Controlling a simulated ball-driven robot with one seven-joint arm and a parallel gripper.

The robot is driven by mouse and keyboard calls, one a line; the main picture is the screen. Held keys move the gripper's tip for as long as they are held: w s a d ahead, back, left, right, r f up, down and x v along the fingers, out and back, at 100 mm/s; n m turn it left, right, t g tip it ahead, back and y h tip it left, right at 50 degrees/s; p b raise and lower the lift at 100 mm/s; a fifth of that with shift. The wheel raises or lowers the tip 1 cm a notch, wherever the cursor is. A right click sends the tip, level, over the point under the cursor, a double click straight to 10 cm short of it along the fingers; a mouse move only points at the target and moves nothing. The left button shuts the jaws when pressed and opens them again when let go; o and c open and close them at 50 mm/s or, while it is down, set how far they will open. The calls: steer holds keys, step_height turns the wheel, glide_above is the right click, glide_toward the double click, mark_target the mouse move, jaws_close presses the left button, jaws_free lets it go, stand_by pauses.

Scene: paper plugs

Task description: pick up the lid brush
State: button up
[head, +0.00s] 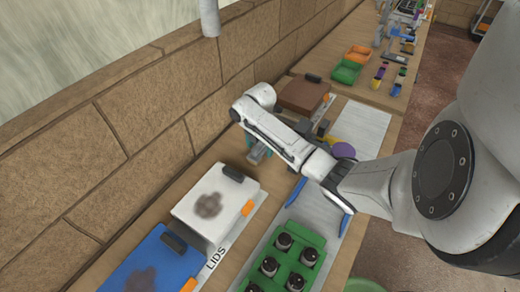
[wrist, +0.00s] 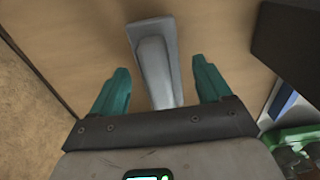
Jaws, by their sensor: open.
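A grey tool with a flat, flared end and a tapering handle, which looks like the lid brush (wrist: 153,62), lies on the wooden bench top in the wrist view. My gripper (wrist: 161,68) is open, with one teal finger on each side of the handle and a gap on both sides. The near end of the handle is hidden behind the gripper body. In the head view my gripper (head: 250,141) is low over the bench by the wall, mostly hidden by my arm, with a grey piece of the brush (head: 259,154) showing beside it.
A white lid box (head: 197,208) and a blue lid box (head: 150,272), both smudged, stand near the LIDS label. A green rack (head: 284,262) holds several dark plugs. A brown box (head: 303,96) stands beyond my gripper. The brick wall (head: 150,130) runs close along the left.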

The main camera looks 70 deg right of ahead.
steer(key=shift+f, duration=0.15)
steer(key=c, duration=1.2)
